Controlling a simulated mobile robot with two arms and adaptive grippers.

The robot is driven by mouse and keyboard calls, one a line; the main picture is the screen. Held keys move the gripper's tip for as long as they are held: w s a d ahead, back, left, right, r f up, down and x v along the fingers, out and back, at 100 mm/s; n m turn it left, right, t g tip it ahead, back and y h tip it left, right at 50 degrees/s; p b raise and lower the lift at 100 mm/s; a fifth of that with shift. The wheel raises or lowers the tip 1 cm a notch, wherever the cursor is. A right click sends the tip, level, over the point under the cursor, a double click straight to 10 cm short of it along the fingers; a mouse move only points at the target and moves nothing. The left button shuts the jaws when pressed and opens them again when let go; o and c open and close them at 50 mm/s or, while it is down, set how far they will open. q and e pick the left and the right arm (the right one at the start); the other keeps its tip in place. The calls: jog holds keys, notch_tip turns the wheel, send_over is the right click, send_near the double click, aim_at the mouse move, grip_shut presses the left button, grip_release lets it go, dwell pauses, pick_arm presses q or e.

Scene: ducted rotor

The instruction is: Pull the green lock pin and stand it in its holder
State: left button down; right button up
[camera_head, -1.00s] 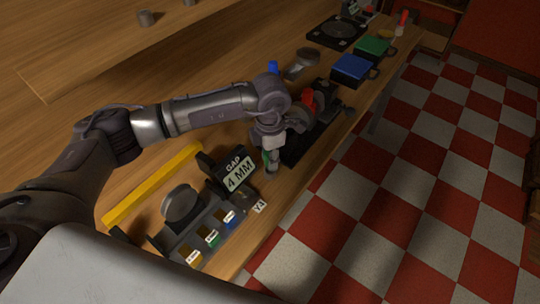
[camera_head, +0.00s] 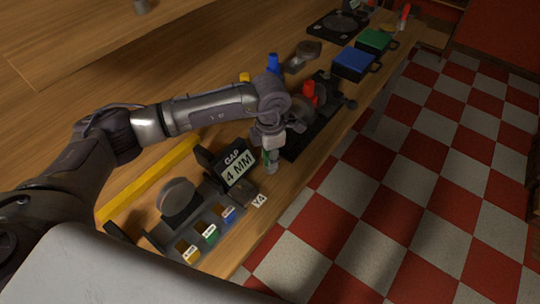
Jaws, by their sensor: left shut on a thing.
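My left gripper (camera_head: 270,165) points down over the near part of the bench, just right of the GAP 4 MM sign. It is shut on the green lock pin (camera_head: 265,157), of which only a small green part shows; the fingers hide the rest. I cannot tell whether the pin's lower end touches anything. A dark holder tray at the lower left has yellow, green and blue marked places; the green-marked place (camera_head: 209,234) is in the middle. My right gripper is not in view.
The GAP 4 MM sign (camera_head: 236,165) stands close left of the gripper, with a Y4 label (camera_head: 259,200) below. A dark fixture with a red knob (camera_head: 309,92) lies beyond. A yellow bar (camera_head: 150,180) lies behind the tray. Blue (camera_head: 355,63) and green (camera_head: 375,41) boxes stand farther back.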

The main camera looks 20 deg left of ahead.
pick_arm(q)
jog(key=c, duration=0.7)
grip_release()
jog(key=shift+c, duration=0.2)
notch_tip(320, 180, up, 12)
